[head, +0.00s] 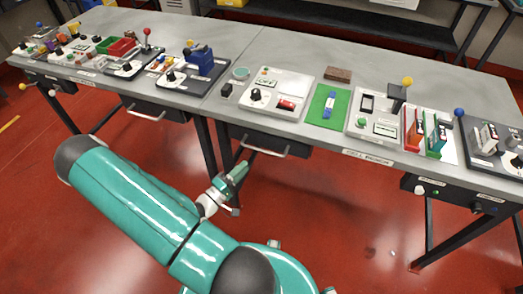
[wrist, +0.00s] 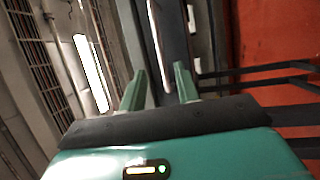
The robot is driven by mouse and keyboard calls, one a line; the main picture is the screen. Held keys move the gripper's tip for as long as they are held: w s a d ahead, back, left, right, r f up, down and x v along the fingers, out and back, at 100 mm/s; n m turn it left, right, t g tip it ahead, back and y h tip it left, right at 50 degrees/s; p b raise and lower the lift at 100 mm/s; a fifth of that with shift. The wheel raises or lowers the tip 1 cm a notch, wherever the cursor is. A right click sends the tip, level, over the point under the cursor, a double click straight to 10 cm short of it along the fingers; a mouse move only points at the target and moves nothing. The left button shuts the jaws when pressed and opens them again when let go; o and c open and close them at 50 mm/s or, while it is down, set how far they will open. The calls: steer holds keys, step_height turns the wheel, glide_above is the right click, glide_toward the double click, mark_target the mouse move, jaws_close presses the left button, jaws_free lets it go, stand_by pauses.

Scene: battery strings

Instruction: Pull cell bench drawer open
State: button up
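The cell bench (head: 367,157) is the grey-topped bench on the right in the head view. Its dark drawer (head: 270,137) hangs under the front edge and looks closed. A pale bar handle (head: 264,151) runs across the drawer front. My gripper (head: 240,170) is just below and near the handle's left end in the head view. In the wrist view my gripper (wrist: 158,88) is open, its two green fingers apart. A pale bar, apparently the handle (wrist: 158,45), shows between and beyond the fingertips; I cannot tell whether it touches them.
A second bench (head: 150,45) with its own drawer handle (head: 92,125) stands to the left. Dark bench legs (head: 208,145) stand close to my gripper. A control box (head: 455,193) hangs at the right. Devices cover the cell bench top. The red floor (head: 330,220) in front is clear.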

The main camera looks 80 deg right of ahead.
mark_target(261, 150)
steer(key=x, duration=1)
steer(key=shift+r, duration=0.1)
steer(key=shift+c, duration=0.2)
jaws_close()
